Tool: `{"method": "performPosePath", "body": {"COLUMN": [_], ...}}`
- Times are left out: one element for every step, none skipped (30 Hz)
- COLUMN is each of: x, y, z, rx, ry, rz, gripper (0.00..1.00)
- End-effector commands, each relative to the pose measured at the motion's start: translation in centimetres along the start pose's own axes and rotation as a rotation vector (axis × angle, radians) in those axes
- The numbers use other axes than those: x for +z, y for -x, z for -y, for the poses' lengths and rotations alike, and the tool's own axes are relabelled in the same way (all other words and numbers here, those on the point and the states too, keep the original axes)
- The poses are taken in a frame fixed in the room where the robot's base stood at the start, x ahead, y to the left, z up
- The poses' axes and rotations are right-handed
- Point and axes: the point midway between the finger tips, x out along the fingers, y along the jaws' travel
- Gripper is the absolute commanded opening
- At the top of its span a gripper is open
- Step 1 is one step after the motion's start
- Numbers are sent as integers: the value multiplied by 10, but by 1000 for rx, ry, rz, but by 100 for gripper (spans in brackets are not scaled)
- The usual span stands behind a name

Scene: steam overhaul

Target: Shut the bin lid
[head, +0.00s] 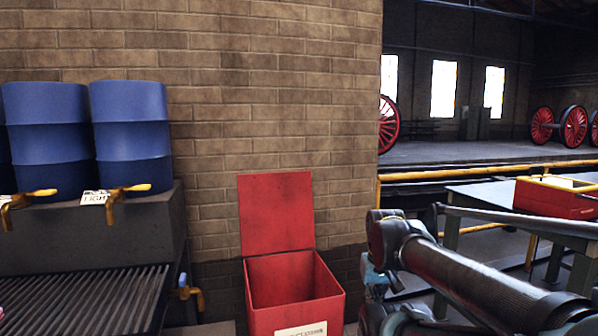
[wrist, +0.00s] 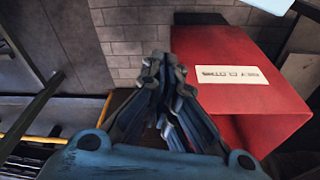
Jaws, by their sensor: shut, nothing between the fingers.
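A red bin (head: 294,290) stands against the brick wall in the head view, with a white label low on its front. Its red lid (head: 276,213) is open and stands upright at the back, near the wall. In the wrist view the red bin (wrist: 290,105) fills the right side, with its white label (wrist: 228,73) showing. My gripper (wrist: 163,62) is shut and empty, in front of the bin's side in that picture and left of the label. I cannot tell whether it touches the bin. In the head view my arm is right of the bin and my fingertips cannot be made out.
Blue drums (head: 130,135) with yellow taps stand on a grey stand (head: 100,230) to the left, above a slatted grate (head: 85,300). A yellow rail (head: 480,170) and a table with a red toolbox (head: 555,198) are to the right. The brick wall is close behind the bin.

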Motion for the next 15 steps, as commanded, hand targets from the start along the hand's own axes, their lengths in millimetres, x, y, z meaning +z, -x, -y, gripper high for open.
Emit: {"method": "performPosePath", "body": {"x": [-2, -6, -14, -21, -29, -40, -50, -60, -74, -84, -95, -109, -120, -130, -145], "y": [4, 9, 16, 22, 29, 40, 48, 57, 69, 78, 86, 97, 105, 113, 123], "z": [0, 1, 1, 2, 3, 4, 6, 7, 8, 10, 11, 13, 14, 16, 18], "rx": [-1, -1, -2, -2, -3, -5, -5, -6, -8, -9, -9, -10, -11, -12, -13], "ry": [2, 4, 7, 10, 15, 20, 25, 29, 35, 39, 42, 48, 52, 56, 61], "rz": [0, 0, 1, 2, 3, 4, 5, 6, 7, 8, 9, 10, 11, 12, 14], "gripper": [0, 0, 0, 0, 0, 0, 0, 0, 0, 0, 0, 0, 0, 0, 0]}}
